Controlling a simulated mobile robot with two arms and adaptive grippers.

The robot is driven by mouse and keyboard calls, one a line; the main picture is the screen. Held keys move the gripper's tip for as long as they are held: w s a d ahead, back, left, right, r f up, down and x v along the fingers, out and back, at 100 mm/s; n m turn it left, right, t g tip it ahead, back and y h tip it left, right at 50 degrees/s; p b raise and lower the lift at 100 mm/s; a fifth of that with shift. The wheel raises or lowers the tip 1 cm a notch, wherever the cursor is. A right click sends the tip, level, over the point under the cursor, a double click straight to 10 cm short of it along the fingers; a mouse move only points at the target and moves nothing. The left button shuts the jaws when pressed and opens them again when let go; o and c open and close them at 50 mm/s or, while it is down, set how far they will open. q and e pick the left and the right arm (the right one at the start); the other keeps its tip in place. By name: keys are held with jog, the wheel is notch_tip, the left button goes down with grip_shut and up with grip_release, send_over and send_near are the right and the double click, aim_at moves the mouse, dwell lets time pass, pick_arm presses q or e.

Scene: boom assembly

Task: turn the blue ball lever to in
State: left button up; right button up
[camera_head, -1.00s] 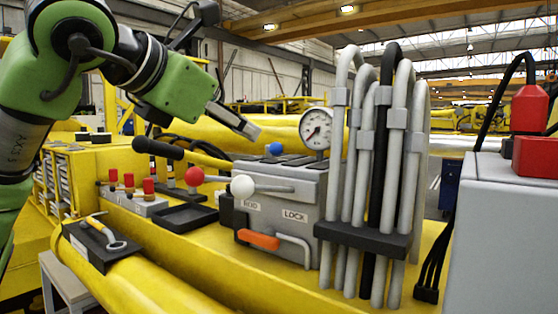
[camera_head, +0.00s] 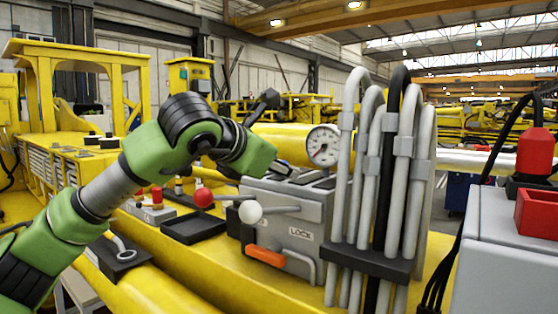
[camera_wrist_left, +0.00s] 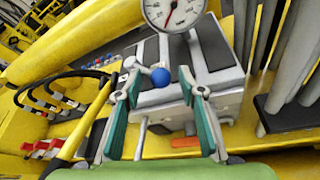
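The blue ball (camera_wrist_left: 160,77) of the lever shows in the left wrist view, on top of the grey valve box (camera_wrist_left: 175,95). My left gripper (camera_wrist_left: 158,88) is open, with one finger on each side of the ball in the picture. I cannot tell how deep the ball sits between the fingers, and no contact is clear. In the head view my left gripper (camera_head: 285,168) is over the top of the grey box (camera_head: 302,205), and the blue ball is hidden behind it. My right gripper is not in view.
A pressure gauge (camera_head: 323,145) and grey hoses (camera_head: 345,185) stand close right of the gripper. A black tray (camera_head: 194,227) lies left.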

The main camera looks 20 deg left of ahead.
pick_arm(q)
jog(key=shift+w, duration=0.1)
jog(key=shift+c, duration=1)
grip_shut()
jog(key=shift+a, duration=0.1)
